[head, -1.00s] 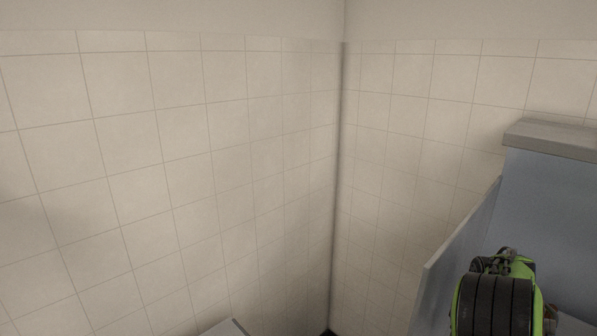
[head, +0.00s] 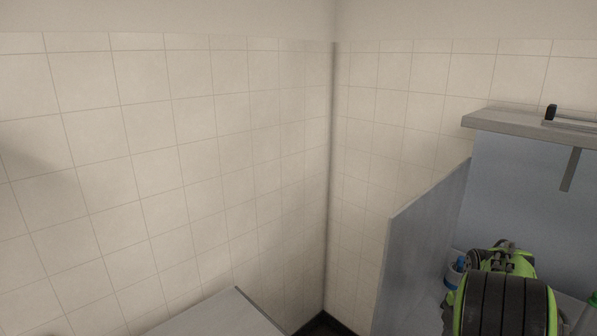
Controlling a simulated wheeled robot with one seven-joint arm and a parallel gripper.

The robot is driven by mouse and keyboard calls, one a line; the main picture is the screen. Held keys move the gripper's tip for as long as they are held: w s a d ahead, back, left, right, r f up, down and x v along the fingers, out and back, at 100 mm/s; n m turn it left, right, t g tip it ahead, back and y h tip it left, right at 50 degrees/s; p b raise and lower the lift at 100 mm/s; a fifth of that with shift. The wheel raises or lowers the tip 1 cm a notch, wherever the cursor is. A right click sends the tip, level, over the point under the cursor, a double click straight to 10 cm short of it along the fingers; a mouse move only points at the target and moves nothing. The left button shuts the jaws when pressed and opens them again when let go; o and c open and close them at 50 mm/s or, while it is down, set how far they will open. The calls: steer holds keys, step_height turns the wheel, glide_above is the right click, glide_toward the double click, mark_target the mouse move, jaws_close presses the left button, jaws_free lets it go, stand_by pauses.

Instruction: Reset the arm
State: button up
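Part of my arm (head: 503,295), black and green, shows at the lower right of the head view, in front of a blue-grey panelled unit. My gripper's fingers cannot be made out, so I cannot tell whether it is open or shut or holds anything.
Tiled walls (head: 180,150) meet in a corner near the middle. A grey shelf (head: 530,125) tops the unit, with a side panel (head: 420,250) below. A blue and white container (head: 455,272) stands left of my arm. A grey surface (head: 225,315) lies at the bottom.

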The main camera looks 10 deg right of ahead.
steer(key=s+a+r+m+t+b, duration=0.1)
steer(key=s+a+r+m+b, duration=0.25)
steer(key=a, duration=0.45)
steer(key=s+a+r+m+t+b, duration=0.25)
steer(key=a+m, duration=0.25)
steer(key=a, duration=0.3)
steer(key=s+a+f+m+b, duration=0.1)
steer(key=s+a+f+m, duration=0.1)
steer(key=s, duration=0.5)
steer(key=s+a+f+m+t+b, duration=0.1)
steer(key=s+a+f+m+b, duration=0.1)
steer(key=s+a+m, duration=0.3)
steer(key=shift+s+a+m, duration=0.3)
steer(key=shift+s+m, duration=0.55)
steer(key=shift+s, duration=0.2)
steer(key=shift+t, duration=0.25)
